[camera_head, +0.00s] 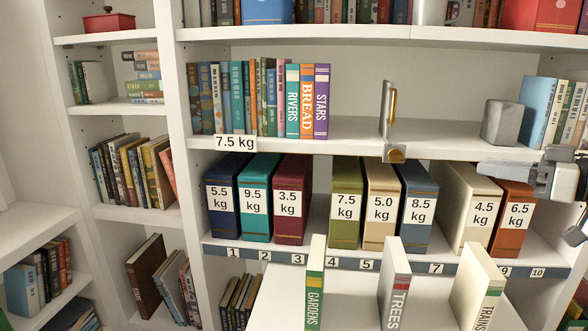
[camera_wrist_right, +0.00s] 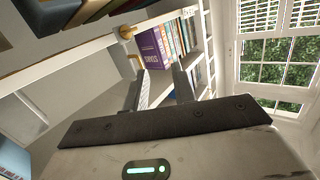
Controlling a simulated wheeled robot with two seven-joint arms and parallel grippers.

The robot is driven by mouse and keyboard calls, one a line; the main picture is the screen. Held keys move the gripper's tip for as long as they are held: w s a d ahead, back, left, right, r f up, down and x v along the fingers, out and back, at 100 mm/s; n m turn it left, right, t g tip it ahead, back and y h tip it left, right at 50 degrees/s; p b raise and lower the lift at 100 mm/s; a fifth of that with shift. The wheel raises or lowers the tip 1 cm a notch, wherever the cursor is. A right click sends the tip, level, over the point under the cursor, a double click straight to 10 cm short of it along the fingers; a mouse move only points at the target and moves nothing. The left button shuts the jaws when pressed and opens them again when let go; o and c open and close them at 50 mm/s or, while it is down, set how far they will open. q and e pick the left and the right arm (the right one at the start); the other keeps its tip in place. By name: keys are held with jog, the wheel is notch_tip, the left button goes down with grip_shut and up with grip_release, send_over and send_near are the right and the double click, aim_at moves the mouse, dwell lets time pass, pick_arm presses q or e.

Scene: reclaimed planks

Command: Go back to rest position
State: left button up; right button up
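My right gripper (camera_head: 505,169) comes in from the right edge of the head view, in front of the shelf with the weight-labelled binders. In the right wrist view its two dark fingers (camera_wrist_right: 158,88) stand apart with nothing between them, so it is open and empty. My left gripper is not in view. The row of binders includes a cream 4.5 kg binder (camera_head: 470,207) and a rust 6.5 kg binder (camera_head: 512,222), just below and left of my right gripper in the picture.
A divider with a brass handle (camera_head: 393,104) stands on the shelf above, beside books and a grey block (camera_head: 502,123). A 7.5 kg label (camera_head: 235,142) is on that shelf's edge. Upright books, GARDENS (camera_head: 315,285), TREES (camera_head: 395,285) and another (camera_head: 478,285), stand on a white surface in front.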

jog(key=s+a+f+m+g+h+p, duration=0.15)
jog(key=a+f, duration=0.25)
jog(key=f, duration=0.5)
jog(key=s+a+f+m+h+p, duration=0.15)
jog(key=a+f, duration=0.25)
jog(key=f, duration=0.5)
jog(key=s+a+f+m+h+p, duration=0.1)
jog(key=s+a+f+h, duration=0.15)
jog(key=f, duration=0.65)
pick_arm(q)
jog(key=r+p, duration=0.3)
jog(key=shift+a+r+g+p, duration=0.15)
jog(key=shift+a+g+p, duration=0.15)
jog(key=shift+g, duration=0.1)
pick_arm(e)
jog(key=s+a+f+h, duration=0.1)
jog(key=s+a+f, duration=0.1)
jog(key=s+a, duration=0.4)
jog(key=s+a+f+m+h, duration=0.1)
jog(key=s+a+f, duration=0.2)
jog(key=s+a, duration=0.3)
jog(key=s, duration=0.5)
jog(key=shift+f, duration=0.3)
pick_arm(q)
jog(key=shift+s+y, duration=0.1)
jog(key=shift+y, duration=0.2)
pick_arm(e)
jog(key=shift+s, duration=0.1)
